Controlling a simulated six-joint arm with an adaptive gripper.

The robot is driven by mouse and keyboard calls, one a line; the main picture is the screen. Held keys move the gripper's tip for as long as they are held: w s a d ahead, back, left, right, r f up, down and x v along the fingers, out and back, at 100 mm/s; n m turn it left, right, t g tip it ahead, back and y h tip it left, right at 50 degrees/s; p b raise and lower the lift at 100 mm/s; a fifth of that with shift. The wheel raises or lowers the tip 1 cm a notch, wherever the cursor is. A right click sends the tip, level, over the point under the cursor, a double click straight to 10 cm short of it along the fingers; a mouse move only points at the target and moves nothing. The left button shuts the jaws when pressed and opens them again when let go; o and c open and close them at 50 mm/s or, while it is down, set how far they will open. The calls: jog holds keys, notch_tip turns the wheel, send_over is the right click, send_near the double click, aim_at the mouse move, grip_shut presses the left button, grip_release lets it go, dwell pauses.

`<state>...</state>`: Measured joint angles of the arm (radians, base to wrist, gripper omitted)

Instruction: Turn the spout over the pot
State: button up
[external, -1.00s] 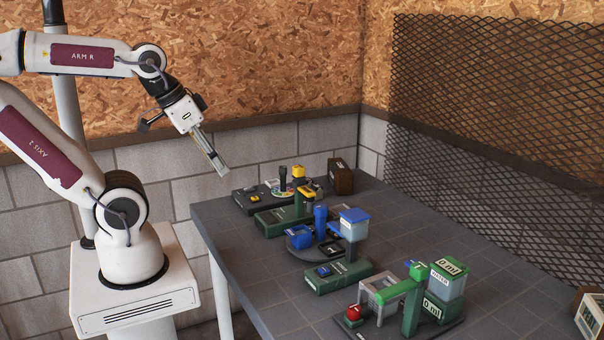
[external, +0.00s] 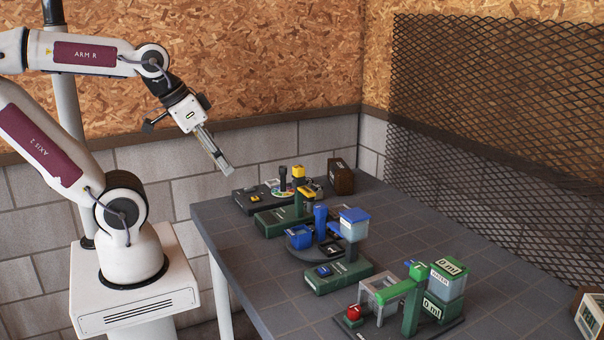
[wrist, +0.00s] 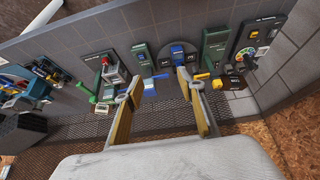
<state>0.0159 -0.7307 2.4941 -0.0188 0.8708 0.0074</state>
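A green spout arm (external: 392,291) on a green post (external: 411,312) belongs to the water station at the front right of the table. A clear tank (external: 447,284) marked WATER stands at its right, and a red button (external: 354,312) at its left. The arm points left over a grey open-sided frame (external: 380,284). I cannot make out a pot for certain. In the wrist view a green arm (wrist: 85,91) shows at the left. My gripper (external: 226,168) is high above the table's far left edge, away from the station. Its fingers (wrist: 157,83) are apart and empty.
Blue-topped (external: 354,222) and yellow-topped (external: 306,192) stations stand farther back on the dark table (external: 270,297). A brown box (external: 341,177) is at the back, and a labelled box (external: 590,315) at the right edge. Wire mesh (external: 490,120) stands behind the table's right side.

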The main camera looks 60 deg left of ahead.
jog(key=w+d+r+m+t+h, duration=0.2)
jog(key=w+d+h, duration=0.2)
jog(key=w+d, duration=1.05)
jog(key=n+t, duration=0.2)
jog(key=t, duration=0.1)
send_over(418, 266)
jog(key=s+a, duration=0.4)
notch_tip(418, 266, down, 6)
jog(key=d+f+y, duration=0.1)
jog(key=f, duration=0.2)
jog(key=s+d+f+t+y, duration=0.1)
jog(key=f, duration=0.1)
jog(key=s+d+f+t+y, duration=0.1)
jog(key=d+f, duration=0.1)
jog(key=f, duration=0.1)
jog(key=shift+f+y, duration=0.35)
jog(key=shift+y, duration=0.05)
jog(key=shift+s+f+t+y, duration=0.3)
jog(key=shift+s+f+t, duration=0.05)
jog(key=shift+f+t, duration=0.1)
jog(key=shift+x, duration=3.9)
